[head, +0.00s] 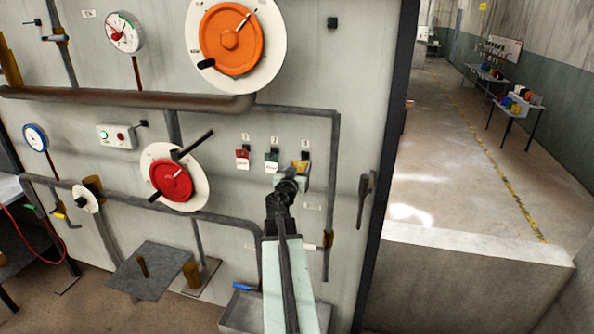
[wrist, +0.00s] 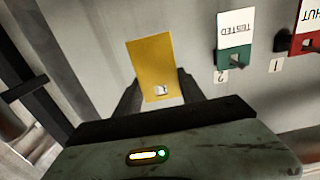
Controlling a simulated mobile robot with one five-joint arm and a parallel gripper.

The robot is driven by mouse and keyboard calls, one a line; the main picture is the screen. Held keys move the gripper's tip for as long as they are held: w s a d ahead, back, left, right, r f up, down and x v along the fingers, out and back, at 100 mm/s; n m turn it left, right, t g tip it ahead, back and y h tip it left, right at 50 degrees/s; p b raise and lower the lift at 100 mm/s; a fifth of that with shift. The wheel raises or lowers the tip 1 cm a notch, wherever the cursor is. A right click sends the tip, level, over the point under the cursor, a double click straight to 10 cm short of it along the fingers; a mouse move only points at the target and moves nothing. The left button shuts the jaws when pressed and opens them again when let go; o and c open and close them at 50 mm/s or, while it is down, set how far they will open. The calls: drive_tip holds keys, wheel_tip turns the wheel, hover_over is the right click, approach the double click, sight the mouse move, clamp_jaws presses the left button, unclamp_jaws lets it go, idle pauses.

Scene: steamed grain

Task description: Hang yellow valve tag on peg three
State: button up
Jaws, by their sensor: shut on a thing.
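The yellow valve tag (wrist: 152,62) is between the fingers of my gripper (wrist: 158,88), which is shut on it near its hole. A small pale patch shows in the hole; I cannot tell whether a peg is through it. In the head view my gripper (head: 299,176) is at the panel below the number 3 label, and a sliver of the yellow tag (head: 297,166) shows. Peg three (head: 305,156) shows only as a small dark end above the gripper. The wrist view is upside down and peg three is hidden there.
A green tag (wrist: 234,38) marked TESTED hangs on peg two and a red tag (wrist: 308,30) on peg one. A large red handwheel (head: 171,181) with a dark lever is left of the pegs. Pipes cross the panel above and beside them. A door handle (head: 364,195) is to the right.

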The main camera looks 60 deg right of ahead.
drive_tip(key=shift+x, duration=2.1)
drive_tip(key=shift+f, duration=0.15)
drive_tip(key=o, duration=1.4)
drive_tip(key=shift+o, duration=0.2)
drive_tip(key=shift+a, duration=0.1)
drive_tip(key=v, duration=0.7)
drive_tip(key=shift+s+a, duration=0.1)
drive_tip(key=shift+a, duration=0.2)
